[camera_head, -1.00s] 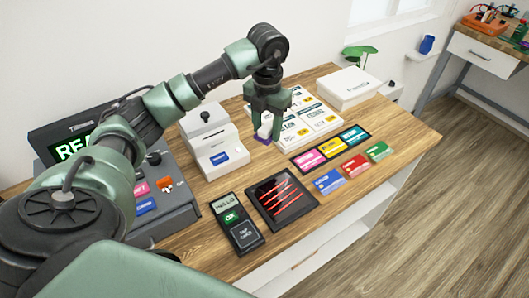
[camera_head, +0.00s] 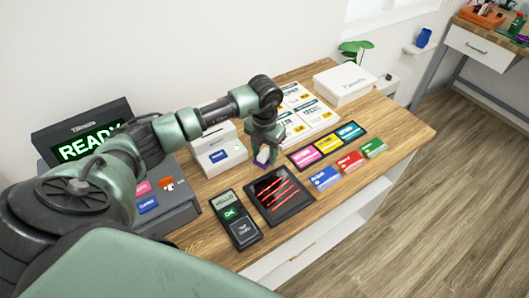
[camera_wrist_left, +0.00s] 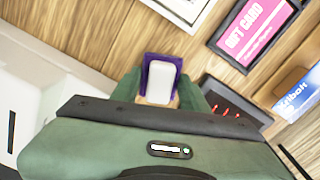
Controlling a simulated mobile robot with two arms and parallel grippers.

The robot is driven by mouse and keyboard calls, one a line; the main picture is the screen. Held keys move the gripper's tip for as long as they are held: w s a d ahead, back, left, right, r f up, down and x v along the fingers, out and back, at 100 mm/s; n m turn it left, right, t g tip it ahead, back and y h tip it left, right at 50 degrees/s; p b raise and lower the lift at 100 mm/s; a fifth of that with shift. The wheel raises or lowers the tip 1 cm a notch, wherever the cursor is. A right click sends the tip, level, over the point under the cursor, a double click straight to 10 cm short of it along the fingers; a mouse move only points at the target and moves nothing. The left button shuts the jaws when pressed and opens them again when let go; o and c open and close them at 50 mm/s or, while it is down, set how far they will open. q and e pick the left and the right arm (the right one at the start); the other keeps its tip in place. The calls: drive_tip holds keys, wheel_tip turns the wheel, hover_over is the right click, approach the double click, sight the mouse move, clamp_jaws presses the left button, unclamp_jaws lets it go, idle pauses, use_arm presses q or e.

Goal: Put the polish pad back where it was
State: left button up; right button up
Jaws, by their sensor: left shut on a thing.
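The polish pad (camera_head: 262,158) is a small block, white with a purple side. My left gripper (camera_head: 265,152) is shut on it and holds it near the far edge of the black tablet with red streaks (camera_head: 297,207). In the left wrist view the pad (camera_wrist_left: 162,82) shows white on purple between the fingers, with wooden table top behind it. The tablet is mostly hidden there. I cannot tell the exact height of the pad above the table. My right gripper is in neither view.
A card terminal (camera_head: 237,220) lies left of the tablet. A white box with a slot (camera_head: 217,150) stands behind it. The gift card rack (camera_head: 328,146) and several coloured cards (camera_head: 350,161) lie to the right. Printed sheets (camera_head: 312,112) and a white box (camera_head: 344,84) are farther back.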

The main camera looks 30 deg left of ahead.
sight(265, 153)
use_arm(q)
drive_tip(key=shift+f, duration=0.1)
drive_tip(key=o, duration=1.3)
drive_tip(key=shift+r, duration=0.35)
wheel_tip(265, 153, up, 12)
drive_tip(key=b, duration=0.3)
drive_tip(key=shift+f, duration=0.2)
